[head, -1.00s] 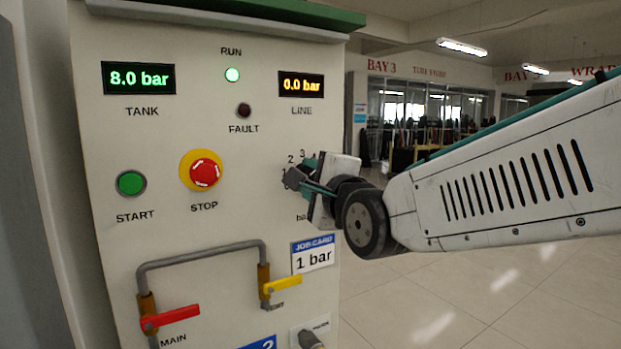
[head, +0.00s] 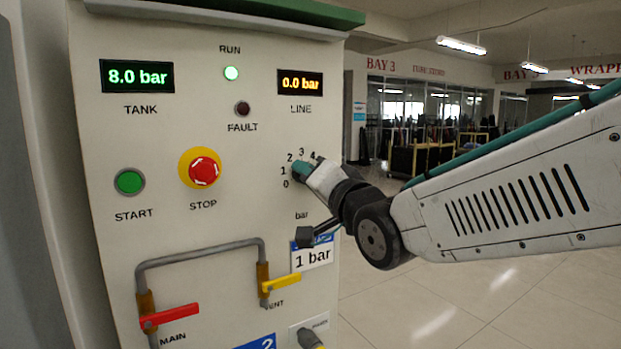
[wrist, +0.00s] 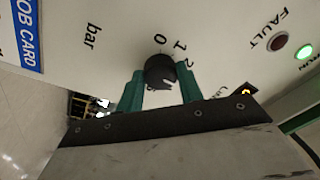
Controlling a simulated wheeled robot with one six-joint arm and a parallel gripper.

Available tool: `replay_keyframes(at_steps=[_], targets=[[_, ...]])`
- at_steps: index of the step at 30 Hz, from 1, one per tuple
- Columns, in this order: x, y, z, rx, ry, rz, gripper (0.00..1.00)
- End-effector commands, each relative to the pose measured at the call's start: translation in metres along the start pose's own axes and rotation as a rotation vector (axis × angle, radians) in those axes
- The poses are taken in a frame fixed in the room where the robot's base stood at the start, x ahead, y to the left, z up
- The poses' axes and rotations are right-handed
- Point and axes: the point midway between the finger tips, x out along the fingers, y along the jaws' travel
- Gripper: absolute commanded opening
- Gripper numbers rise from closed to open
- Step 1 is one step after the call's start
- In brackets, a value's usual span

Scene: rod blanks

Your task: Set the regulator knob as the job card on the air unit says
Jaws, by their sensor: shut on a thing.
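My gripper (head: 303,171) is at the regulator dial on the right side of the air unit's panel (head: 215,120). In the wrist view its two green fingers (wrist: 160,84) are shut on the black regulator knob (wrist: 160,68), one on each side. Dial marks 0, 1 and 2 show beside the knob there; the head view shows 0 to 4 around it. I cannot tell which mark the knob points at. The job card (head: 313,259) reads 1 bar and is partly covered at its top by a dark part of my arm. The LINE display (head: 300,83) reads 0.0 bar.
The TANK display (head: 137,76) reads 8.0 bar. The RUN lamp (head: 231,73) is lit green. A red stop button (head: 205,172), green start button (head: 130,182), pipe, red MAIN lever (head: 170,317) and yellow VENT lever (head: 281,284) are on the panel. Open floor lies to the right.

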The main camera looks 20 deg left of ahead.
Motion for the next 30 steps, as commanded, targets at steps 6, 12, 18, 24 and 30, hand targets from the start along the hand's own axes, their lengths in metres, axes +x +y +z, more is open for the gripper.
replay_keyframes(at_steps=[6, 12, 18, 24, 30], targets=[[-0.0001, 0.0016, 0.0002, -0.205, -0.015, -0.018, 0.14], [-0.0001, 0.0021, -0.0001, -0.393, -0.028, -0.035, 0.14], [-0.0001, 0.0026, -0.0008, -0.582, -0.040, -0.052, 0.14], [-0.0001, 0.0028, -0.0017, -0.771, -0.052, -0.070, 0.14], [0.0000, 0.0025, -0.0023, -0.960, -0.065, -0.088, 0.14]])
